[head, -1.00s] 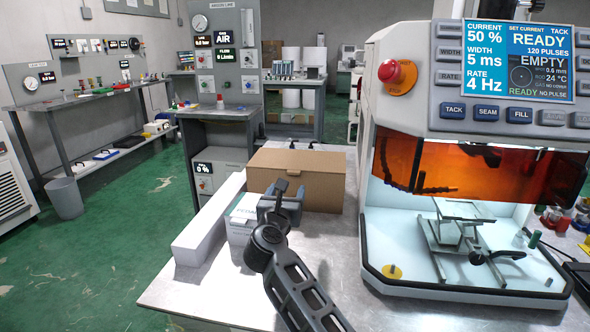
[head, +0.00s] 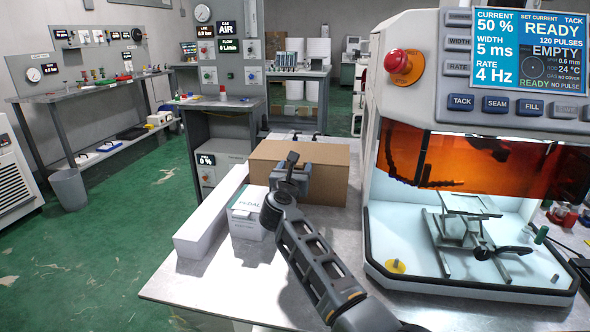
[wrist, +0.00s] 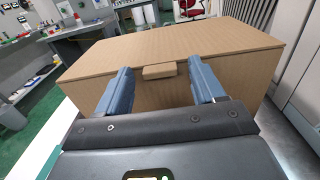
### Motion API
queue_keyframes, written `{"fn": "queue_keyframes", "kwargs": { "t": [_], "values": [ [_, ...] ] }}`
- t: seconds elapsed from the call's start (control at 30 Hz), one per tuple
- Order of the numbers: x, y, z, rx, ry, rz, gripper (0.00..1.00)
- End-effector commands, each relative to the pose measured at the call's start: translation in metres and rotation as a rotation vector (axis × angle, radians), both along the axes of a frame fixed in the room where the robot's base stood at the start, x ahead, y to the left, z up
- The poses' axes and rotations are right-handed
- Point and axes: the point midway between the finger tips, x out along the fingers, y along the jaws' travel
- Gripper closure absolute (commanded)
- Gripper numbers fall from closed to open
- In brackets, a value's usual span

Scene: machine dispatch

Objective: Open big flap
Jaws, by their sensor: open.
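A closed brown cardboard box (head: 325,178) stands on the grey bench. In the wrist view its large flat top flap (wrist: 170,48) lies shut, and a small tab (wrist: 159,71) sticks out from the middle of its front edge. My gripper (head: 292,178) is at the box's front left in the head view. In the wrist view the two blue fingers of my gripper (wrist: 160,78) are apart, one on each side of the tab, with nothing held between them. I cannot tell whether the fingers touch the box.
A white machine (head: 470,70) with an orange window stands close on the right. A small white box marked pedal (head: 246,213) and a long white block (head: 208,218) lie left of my arm. The bench front (head: 215,285) is clear.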

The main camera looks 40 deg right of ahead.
Motion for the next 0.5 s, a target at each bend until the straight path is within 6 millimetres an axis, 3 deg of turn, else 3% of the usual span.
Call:
{"fn": "queue_keyframes", "kwargs": {
  "t": [0.07, 0.5],
  "values": [
    [-0.0001, 0.0001, 0.0002, 0.000, 0.000, 0.000, 0.32],
    [-0.0002, 0.0002, 0.0002, 0.000, 0.000, 0.000, 0.74]
  ]
}}
